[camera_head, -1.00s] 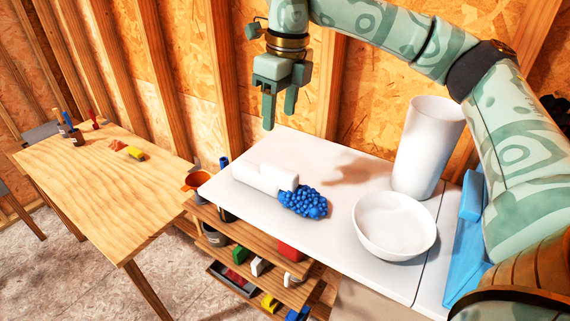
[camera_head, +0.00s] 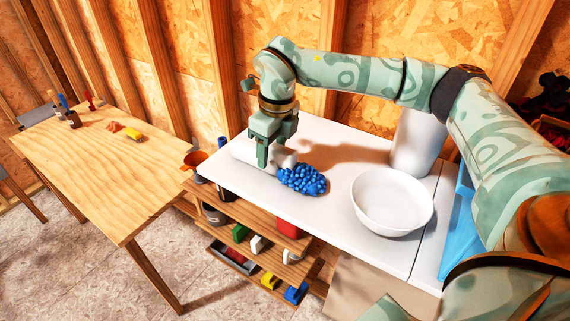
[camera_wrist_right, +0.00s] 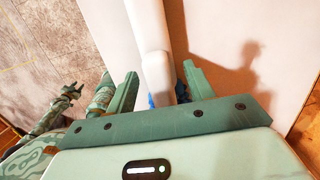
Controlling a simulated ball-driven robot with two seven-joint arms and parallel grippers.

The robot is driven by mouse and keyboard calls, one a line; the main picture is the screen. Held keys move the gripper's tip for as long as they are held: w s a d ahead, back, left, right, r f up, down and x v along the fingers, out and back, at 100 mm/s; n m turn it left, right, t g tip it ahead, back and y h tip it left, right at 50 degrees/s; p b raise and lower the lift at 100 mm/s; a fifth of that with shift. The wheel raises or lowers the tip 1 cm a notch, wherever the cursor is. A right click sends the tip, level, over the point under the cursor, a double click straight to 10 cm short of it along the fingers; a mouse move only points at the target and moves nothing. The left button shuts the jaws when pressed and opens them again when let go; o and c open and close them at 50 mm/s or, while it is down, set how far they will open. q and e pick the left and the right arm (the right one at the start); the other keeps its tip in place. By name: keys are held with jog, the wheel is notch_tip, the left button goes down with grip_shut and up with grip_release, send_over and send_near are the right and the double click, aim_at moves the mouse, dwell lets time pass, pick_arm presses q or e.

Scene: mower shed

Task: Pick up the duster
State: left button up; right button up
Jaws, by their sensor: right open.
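The duster lies on the white worktop, with a white handle (camera_head: 245,150) and a blue knobbly head (camera_head: 303,179). My right gripper (camera_head: 270,157) is open and low over the handle, close to the blue head, and hides part of the handle in the head view. In the right wrist view the white handle (camera_wrist_right: 154,50) runs between the two fingers of my right gripper (camera_wrist_right: 158,85), and only a little blue of the head shows near the palm. I cannot tell whether the fingers touch the handle. My left gripper is not seen in the head view.
A white bowl (camera_head: 391,203) stands to the right on the worktop (camera_head: 340,172), with a tall white cylinder (camera_head: 416,145) behind it, partly hidden by my arm. A wooden table (camera_head: 105,175) is at the left. Shelves (camera_head: 250,228) with small items sit below the worktop.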

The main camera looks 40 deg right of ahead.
aim_at(277, 167)
jog(key=shift+w+f, duration=0.15)
jog(key=shift+f, duration=0.4)
jog(key=c, duration=1.1)
jog(key=shift+r, duration=0.2)
jog(key=shift+r, duration=0.25)
jog(key=r, duration=0.3)
jog(key=shift+s+b, duration=0.2)
jog(key=shift+b, duration=0.15)
jog(key=s+r, duration=0.1)
jog(key=r, duration=0.1)
jog(key=s+a+r, duration=0.1)
jog(key=s+r, duration=0.1)
jog(key=shift+s, duration=0.15)
jog(key=s+a+r, duration=0.1)
jog(key=s, duration=0.2)
jog(key=s+a+r+b, duration=0.1)
jog(key=s+r, duration=0.1)
jog(key=s, duration=0.1)
jog(key=s+r, duration=0.2)
jog(key=s, duration=0.2)
jog(key=shift+a+r+b, duration=0.15)
jog(key=shift+a+b, duration=0.25)
